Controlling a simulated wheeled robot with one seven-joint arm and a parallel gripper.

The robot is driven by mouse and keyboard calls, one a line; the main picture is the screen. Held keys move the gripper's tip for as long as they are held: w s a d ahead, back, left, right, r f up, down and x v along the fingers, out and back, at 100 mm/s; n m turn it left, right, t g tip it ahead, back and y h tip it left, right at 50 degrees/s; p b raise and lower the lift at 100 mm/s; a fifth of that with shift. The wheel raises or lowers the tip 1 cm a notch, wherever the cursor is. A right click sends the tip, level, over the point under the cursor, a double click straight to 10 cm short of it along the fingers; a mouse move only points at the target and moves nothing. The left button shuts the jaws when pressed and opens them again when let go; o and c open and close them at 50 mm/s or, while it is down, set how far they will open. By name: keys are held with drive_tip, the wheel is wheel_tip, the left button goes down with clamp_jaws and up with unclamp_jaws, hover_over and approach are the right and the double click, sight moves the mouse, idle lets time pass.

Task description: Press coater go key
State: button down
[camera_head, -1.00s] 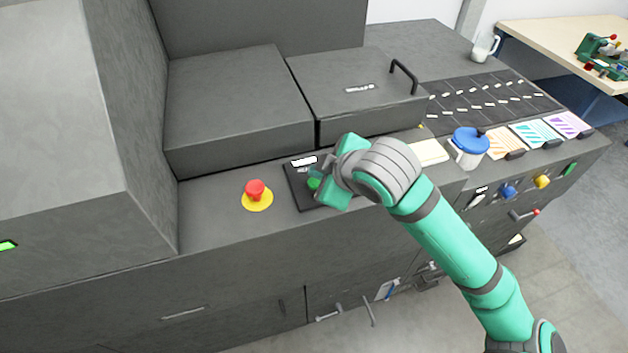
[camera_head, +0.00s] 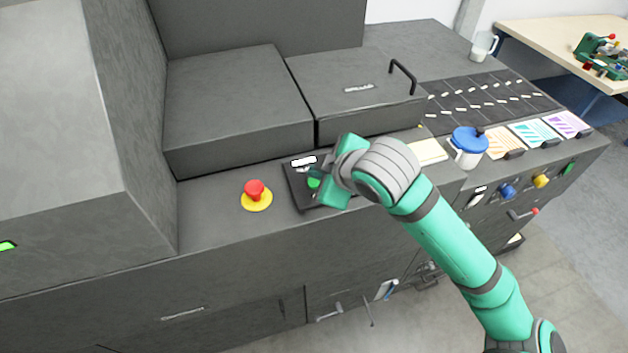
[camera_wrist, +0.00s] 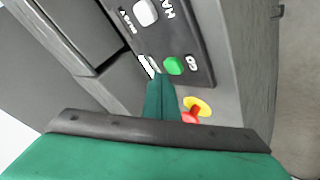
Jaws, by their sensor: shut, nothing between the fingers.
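The green go key (camera_wrist: 173,66) sits on a dark control panel (camera_wrist: 199,42), next to the letters "GO" in the wrist view. In the head view the green key (camera_head: 313,183) shows just left of my gripper, partly covered. My gripper (camera_wrist: 159,77) is shut and empty, its fingertips pointing at the panel right beside the green key. I cannot tell whether the tips touch the panel. In the head view my gripper (camera_head: 317,174) hangs over the panel and hides its right part.
A red mushroom button (camera_head: 255,189) on a yellow base stands left of the panel. A white key (camera_wrist: 145,12) is on the same panel. A lidded box with a handle (camera_head: 403,77) rises behind. A blue-lidded jar (camera_head: 468,147) stands to the right.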

drive_tip(key=shift+f, duration=0.15)
idle(0.3)
drive_tip(key=shift+f, duration=0.3)
